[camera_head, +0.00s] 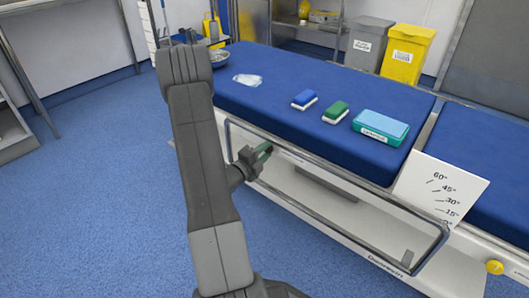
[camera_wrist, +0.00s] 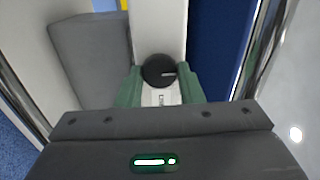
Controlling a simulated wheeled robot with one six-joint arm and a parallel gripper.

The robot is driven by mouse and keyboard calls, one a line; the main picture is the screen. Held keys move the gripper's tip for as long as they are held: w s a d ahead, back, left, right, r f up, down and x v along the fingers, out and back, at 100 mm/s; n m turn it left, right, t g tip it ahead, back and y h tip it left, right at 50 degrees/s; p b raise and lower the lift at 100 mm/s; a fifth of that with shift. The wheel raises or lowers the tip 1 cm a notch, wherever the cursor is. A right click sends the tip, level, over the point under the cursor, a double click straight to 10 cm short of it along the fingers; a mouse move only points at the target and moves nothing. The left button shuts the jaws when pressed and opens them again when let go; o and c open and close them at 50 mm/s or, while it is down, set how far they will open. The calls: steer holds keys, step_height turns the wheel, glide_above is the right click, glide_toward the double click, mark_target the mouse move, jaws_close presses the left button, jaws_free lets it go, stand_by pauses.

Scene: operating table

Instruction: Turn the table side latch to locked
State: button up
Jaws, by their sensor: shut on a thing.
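The table side latch is a round black knob (camera_wrist: 158,69) with a short pale mark pointing right in the wrist view. It sits on a pale panel of the table side. A small white label (camera_wrist: 160,97) lies just below it, too small to read. My gripper (camera_wrist: 160,74) has its two green fingers on either side of the knob, closed on it. In the head view my gripper (camera_head: 263,151) is at the table's side, by the upper rail, and the knob is hidden there.
A metal side rail (camera_head: 345,182) frames the table side around my gripper. On the blue table top (camera_head: 260,99) lie a blue brush (camera_head: 304,99), a green brush (camera_head: 336,112) and a teal box (camera_head: 381,128). An angle-scale card (camera_head: 440,188) stands at right. The floor at left is clear.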

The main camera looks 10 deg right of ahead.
steer(key=shift+m, duration=0.4)
steer(key=o, duration=1)
steer(key=shift+c, duration=0.2)
steer(key=p+v, duration=0.3)
steer(key=v, duration=1)
steer(key=shift+s+a, duration=0.25)
steer(key=shift+a, duration=0.05)
steer(key=b+x, duration=0.3)
steer(key=x, duration=1)
steer(key=shift+w+d, duration=0.25)
steer(key=shift+d, duration=0.05)
